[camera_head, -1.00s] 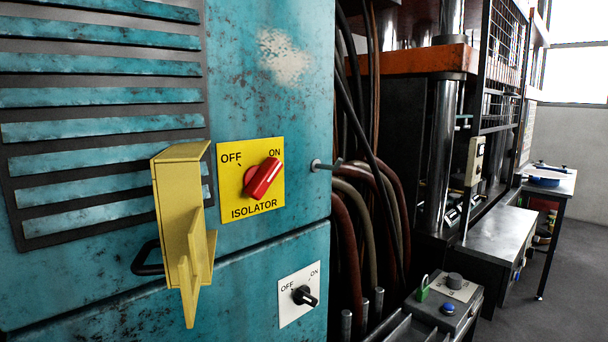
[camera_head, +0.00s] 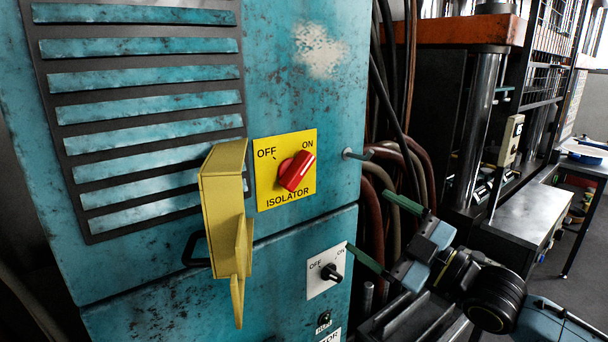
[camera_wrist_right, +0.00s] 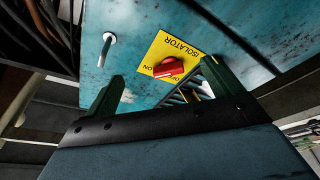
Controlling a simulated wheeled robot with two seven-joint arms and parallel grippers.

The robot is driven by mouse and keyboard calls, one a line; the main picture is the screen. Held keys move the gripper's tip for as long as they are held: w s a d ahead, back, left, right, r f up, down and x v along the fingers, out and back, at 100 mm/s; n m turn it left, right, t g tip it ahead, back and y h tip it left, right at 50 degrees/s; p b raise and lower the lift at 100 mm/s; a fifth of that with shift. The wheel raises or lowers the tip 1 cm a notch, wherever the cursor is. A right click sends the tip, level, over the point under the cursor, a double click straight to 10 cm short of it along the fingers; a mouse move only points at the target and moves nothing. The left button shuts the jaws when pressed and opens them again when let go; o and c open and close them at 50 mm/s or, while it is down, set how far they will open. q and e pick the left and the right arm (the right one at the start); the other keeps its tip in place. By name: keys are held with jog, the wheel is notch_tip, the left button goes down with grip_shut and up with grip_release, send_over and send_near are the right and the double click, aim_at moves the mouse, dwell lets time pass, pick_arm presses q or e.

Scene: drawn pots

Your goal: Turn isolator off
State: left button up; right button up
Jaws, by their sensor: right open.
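The isolator's red knob (camera_head: 296,171) sits on a yellow plate (camera_head: 267,187) marked OFF and ON, on the teal cabinet. The knob's raised end points up and right, toward ON. My right gripper (camera_head: 367,220) is open and empty, to the right of the plate and apart from it, with its green fingers toward the cabinet. In the right wrist view the knob (camera_wrist_right: 169,69) appears between the two fingers (camera_wrist_right: 163,72), with a gap before it. My left gripper is not in view.
A yellow bracket-like piece (camera_head: 222,190) juts out left of the plate. A smaller white OFF/ON plate with a black knob (camera_head: 331,272) is below. A metal peg (camera_head: 356,154) sticks out right of the isolator. Hoses (camera_head: 374,220) hang beside the cabinet.

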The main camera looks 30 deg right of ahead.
jog(key=s+a+r+n+y, duration=0.2)
jog(key=a+r, duration=0.2)
jog(key=b, duration=0.5)
send_near(302, 173)
jog(key=w, duration=0.1)
jog(key=p+x, duration=0.1)
jog(key=x, duration=0.3)
jog(key=p+x, duration=0.1)
jog(key=x, duration=0.2)
jog(key=shift+a+r+p, duration=0.15)
jog(key=shift+r+p, duration=0.15)
jog(key=shift+p, duration=0.05)
jog(key=shift+w+a, duration=0.25)
jog(key=shift+w, duration=0.4)
jog(key=c, duration=1)
